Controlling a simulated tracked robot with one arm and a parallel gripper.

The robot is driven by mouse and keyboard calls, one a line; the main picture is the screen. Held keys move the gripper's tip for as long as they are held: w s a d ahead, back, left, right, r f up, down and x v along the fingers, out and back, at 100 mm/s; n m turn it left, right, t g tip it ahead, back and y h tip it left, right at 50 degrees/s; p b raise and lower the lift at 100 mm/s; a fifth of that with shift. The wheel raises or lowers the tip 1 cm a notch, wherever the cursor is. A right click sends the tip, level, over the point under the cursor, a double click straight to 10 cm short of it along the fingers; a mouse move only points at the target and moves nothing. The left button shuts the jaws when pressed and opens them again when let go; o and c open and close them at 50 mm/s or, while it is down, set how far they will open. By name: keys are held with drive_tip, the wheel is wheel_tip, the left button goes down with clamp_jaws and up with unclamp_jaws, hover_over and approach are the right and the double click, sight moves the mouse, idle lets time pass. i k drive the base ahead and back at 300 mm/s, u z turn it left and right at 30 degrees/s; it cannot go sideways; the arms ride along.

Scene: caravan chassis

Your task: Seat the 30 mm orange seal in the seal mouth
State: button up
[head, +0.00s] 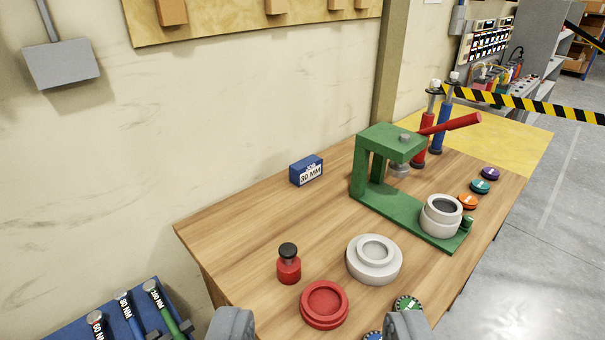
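A small orange seal (467,202) lies flat near the table's right edge, in a row with a teal seal (481,187) and a purple seal (490,174). Its size marking is too small to read. A pale grey hollow cup (432,222) stands on the base of a green press (372,188), its round mouth facing up. I cannot tell for sure whether this is the seal mouth. My gripper (320,327) shows as two grey fingertips at the bottom edge, wide apart with nothing held between them. It is well short of the orange seal and the cup.
A stepped pale grey ring (373,262), red dish (324,306), red bottle (289,268) and green seal (407,304) stand on the near wooden table (235,230). A blue block (306,171) reads 30 MM. The press's red lever (452,124) sticks out right.

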sight(445, 207)
drive_tip(key=u, duration=0.05)
drive_tip(key=k, duration=1.05)
drive_tip(key=z, duration=1)
drive_tip(key=i, duration=2.3)
drive_tip(key=u, duration=0.45)
